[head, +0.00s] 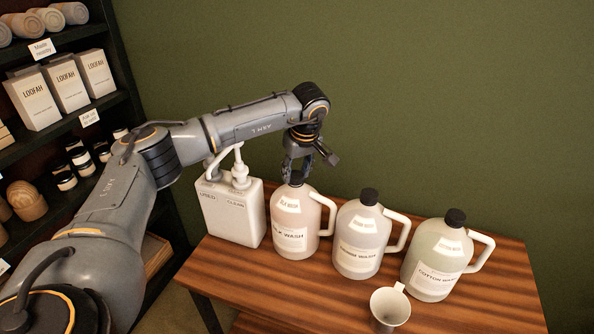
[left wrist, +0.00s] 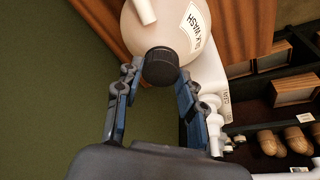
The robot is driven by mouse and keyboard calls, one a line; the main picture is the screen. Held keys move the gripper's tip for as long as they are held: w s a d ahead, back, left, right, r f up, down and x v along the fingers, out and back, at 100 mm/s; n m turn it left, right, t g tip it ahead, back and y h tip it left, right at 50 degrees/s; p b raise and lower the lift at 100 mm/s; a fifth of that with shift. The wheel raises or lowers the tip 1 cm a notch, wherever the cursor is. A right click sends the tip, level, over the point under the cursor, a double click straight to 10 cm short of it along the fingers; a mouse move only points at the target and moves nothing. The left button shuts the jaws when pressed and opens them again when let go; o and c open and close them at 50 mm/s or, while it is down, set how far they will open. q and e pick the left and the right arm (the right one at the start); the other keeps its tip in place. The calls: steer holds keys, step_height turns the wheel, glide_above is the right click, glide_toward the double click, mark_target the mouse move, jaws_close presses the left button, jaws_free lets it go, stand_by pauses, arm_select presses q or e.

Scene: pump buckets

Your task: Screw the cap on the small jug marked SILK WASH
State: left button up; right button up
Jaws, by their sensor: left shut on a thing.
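The small jug marked SILK WASH (head: 292,215) stands upright on the wooden table, leftmost of three similar white jugs. Its black cap (left wrist: 161,66) sits at the mouth of the jug in the left wrist view; I cannot tell how tightly it is threaded. My left gripper (head: 297,172) reaches down over the jug from above. In the left wrist view my left gripper (left wrist: 160,78) has its fingers on both sides of the cap and is shut on it. The jug's body (left wrist: 165,28) shows beyond the cap. My right gripper is in neither view.
Two more capped jugs (head: 361,240) (head: 436,262) stand close on the right. A white two-pump container (head: 231,213) stands close on the left. Shelves with boxes (head: 67,86) and jars are at far left.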

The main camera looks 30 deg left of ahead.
arm_select(q)
steer(key=m, duration=0.3)
steer(key=m+t+h, duration=0.1)
steer(key=m, duration=0.3)
steer(key=shift+s+a+f+h, duration=0.15)
steer(key=shift+s+h, duration=0.05)
steer(key=shift+h, duration=0.1)
steer(key=m+h, duration=0.1)
steer(key=m, duration=0.3)
steer(key=m+h, duration=0.1)
steer(key=m, duration=0.2)
steer(key=shift+m, duration=0.3)
steer(key=o, duration=1.3)
steer(key=shift+w+d, duration=0.1)
steer(key=shift+d, duration=0.1)
steer(key=shift+a, duration=0.1)
steer(key=shift+t, duration=0.3)
